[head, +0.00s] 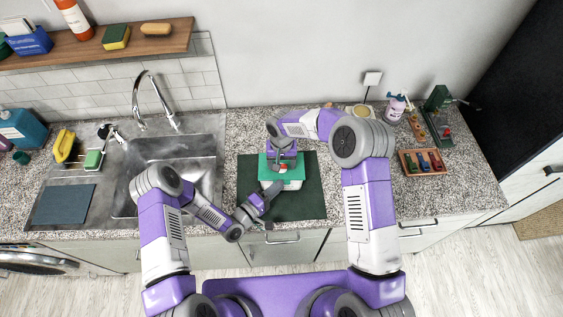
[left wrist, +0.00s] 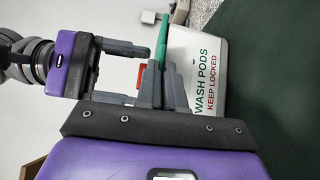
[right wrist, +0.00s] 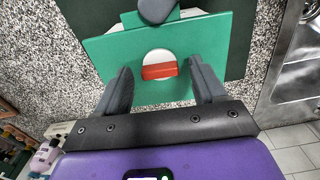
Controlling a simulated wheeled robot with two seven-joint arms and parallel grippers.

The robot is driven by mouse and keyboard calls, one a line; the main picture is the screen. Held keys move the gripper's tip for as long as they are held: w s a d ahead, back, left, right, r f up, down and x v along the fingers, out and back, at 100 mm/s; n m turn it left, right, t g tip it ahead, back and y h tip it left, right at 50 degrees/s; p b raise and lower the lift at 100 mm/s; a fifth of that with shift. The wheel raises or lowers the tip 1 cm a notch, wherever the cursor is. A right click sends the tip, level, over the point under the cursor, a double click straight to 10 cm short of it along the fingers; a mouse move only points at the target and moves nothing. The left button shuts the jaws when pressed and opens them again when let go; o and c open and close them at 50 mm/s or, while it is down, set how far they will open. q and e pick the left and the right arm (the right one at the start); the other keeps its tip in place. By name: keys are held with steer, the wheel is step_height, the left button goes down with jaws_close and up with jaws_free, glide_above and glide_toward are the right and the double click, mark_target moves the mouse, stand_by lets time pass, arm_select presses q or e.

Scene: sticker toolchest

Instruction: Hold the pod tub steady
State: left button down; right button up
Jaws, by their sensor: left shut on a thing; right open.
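The pod tub (head: 293,185) is white with a green lid (head: 265,170) and stands on a dark green mat. In the left wrist view the tub (left wrist: 222,95) shows the words WASH PODS KEEP LOCKED. My left gripper (head: 273,190) is shut on the tub's near side, by the lid edge; the exact contact is partly hidden. My right gripper (right wrist: 160,75) is open above the lid, its fingers on either side of a red latch (right wrist: 159,72) in a white round patch. I cannot tell whether the fingers touch the lid.
The mat (head: 312,200) lies on a speckled counter, with a sink (head: 165,155) to its left. A wooden tray of coloured pieces (head: 423,161) and a pump bottle (head: 396,106) stand to the right. A shelf (head: 125,43) hangs at the upper left.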

steer(key=c, duration=1.1)
steer(key=shift+o, duration=0.2)
steer(key=shift+n, duration=0.3)
steer(key=n, duration=0.3)
steer(key=shift+n, duration=0.3)
steer(key=n, duration=1.3)
steer(key=shift+n, duration=0.3)
